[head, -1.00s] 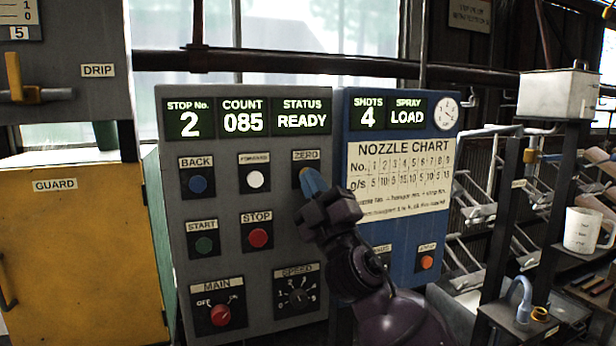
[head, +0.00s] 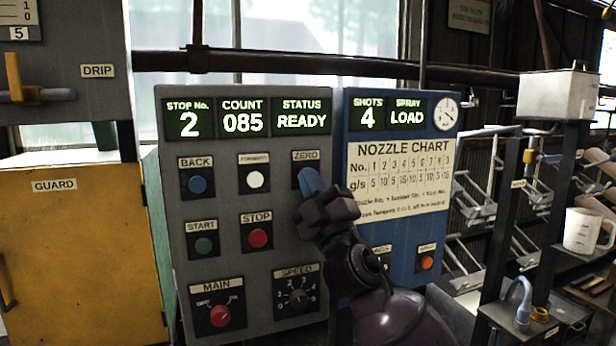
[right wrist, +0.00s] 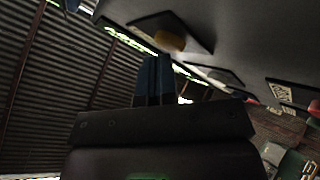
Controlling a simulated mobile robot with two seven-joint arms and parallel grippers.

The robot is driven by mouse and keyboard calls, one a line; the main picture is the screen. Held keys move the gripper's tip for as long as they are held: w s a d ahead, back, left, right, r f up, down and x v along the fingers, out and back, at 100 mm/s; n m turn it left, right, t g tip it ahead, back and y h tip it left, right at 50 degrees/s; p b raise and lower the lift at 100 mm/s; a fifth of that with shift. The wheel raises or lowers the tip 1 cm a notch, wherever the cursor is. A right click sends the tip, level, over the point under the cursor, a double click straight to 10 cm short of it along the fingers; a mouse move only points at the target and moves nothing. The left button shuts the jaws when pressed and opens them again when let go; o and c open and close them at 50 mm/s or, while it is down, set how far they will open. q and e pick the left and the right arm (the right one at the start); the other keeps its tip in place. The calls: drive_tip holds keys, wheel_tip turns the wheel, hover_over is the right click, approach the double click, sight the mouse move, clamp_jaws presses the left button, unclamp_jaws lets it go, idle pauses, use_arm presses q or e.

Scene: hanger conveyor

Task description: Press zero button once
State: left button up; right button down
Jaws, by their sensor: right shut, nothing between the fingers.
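The ZERO button is under the label ZERO (head: 306,156) on the grey control panel (head: 225,290). My right gripper (head: 308,178) is shut and empty, its blue fingertips in front of the button in the head view and covering most of it. In the right wrist view the fingers (right wrist: 153,80) are together, and a yellow-orange button (right wrist: 172,42) on a dark plate shows beyond the tips, with a visible gap in the picture. I cannot tell from the head view whether the tips touch the button. The display (head: 245,121) reads stop 2, count 085, status READY.
Near the gripper are the white FORWARD button (head: 255,180), blue BACK button (head: 197,184), red STOP button (head: 258,238) and green START button (head: 204,245). A blue panel (head: 400,235) with a nozzle chart stands to the right. A yellow guard cabinet (head: 75,270) is at left.

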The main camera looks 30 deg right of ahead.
drive_tip(key=shift+w, duration=0.15)
drive_tip(key=shift+s, duration=0.2)
idle(0.5)
drive_tip(key=shift+s+a+p, duration=0.15)
drive_tip(key=shift+s+p, duration=0.15)
drive_tip(key=shift+s, duration=0.35)
drive_tip(key=s, duration=0.2)
drive_tip(key=s+a+p, duration=0.1)
drive_tip(key=s, duration=0.2)
drive_tip(key=shift+a, duration=0.1)
drive_tip(key=shift+w, duration=0.1)
idle(0.8)
